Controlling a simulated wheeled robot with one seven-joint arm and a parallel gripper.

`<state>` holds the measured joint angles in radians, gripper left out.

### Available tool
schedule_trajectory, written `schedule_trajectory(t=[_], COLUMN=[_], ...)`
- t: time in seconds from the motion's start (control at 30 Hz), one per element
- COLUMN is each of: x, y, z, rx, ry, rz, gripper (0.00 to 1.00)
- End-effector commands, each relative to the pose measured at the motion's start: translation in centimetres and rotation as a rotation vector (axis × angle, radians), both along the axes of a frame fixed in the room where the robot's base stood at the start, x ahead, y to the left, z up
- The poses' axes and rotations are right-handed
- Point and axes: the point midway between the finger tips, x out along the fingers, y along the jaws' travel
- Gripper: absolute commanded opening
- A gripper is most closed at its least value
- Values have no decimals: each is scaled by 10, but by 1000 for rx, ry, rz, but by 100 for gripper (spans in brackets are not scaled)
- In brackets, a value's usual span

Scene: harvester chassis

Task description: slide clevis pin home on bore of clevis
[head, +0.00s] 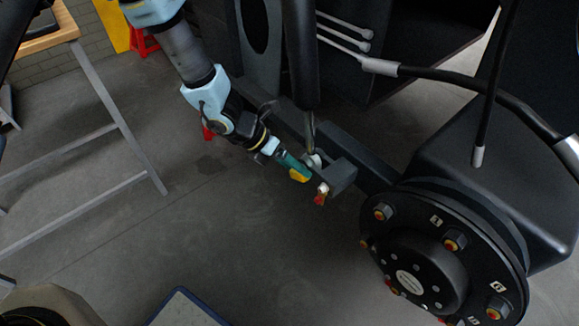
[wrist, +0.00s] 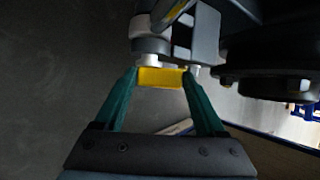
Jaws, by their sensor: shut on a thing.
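My gripper (head: 293,168) reaches down from the upper left to the end of a grey bracket. Its two green fingers are shut on a yellow block, which appears to be the grip end of the clevis pin (head: 299,176). In the wrist view, my gripper (wrist: 162,80) has the yellow pin end (wrist: 161,76) across its fingertips. The pale clevis (head: 313,160) hangs below a dark cylinder. It also shows in the wrist view as a grey fork (wrist: 203,38), right beyond the yellow block. The pin's shank and the bore are hidden, so I cannot tell how deep the pin sits.
A dark wheel hub (head: 420,255) with orange-marked studs stands at the right. A small red and white piece (head: 322,194) hangs just right of my gripper. Black hoses (head: 450,78) run above. The floor (head: 210,215) to the left is open, with a metal table frame beyond.

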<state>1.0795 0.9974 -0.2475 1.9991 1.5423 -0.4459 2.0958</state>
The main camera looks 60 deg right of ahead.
Motion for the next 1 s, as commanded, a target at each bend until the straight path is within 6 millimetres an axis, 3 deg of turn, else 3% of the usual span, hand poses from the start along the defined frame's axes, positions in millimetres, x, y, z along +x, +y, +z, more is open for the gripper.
schedule_trajectory(t=[0.2,0.23,0.43,0.77,1.0], x=[-4,-4,-3,0,20], y=[-8,-7,-7,-6,7], z=[1,1,0,4,35], rx=[-3,-2,-2,-1,-4], ry=[2,3,1,0,-2], rz=[-4,-4,-2,0,1], gripper=[0,76,98,100,100])
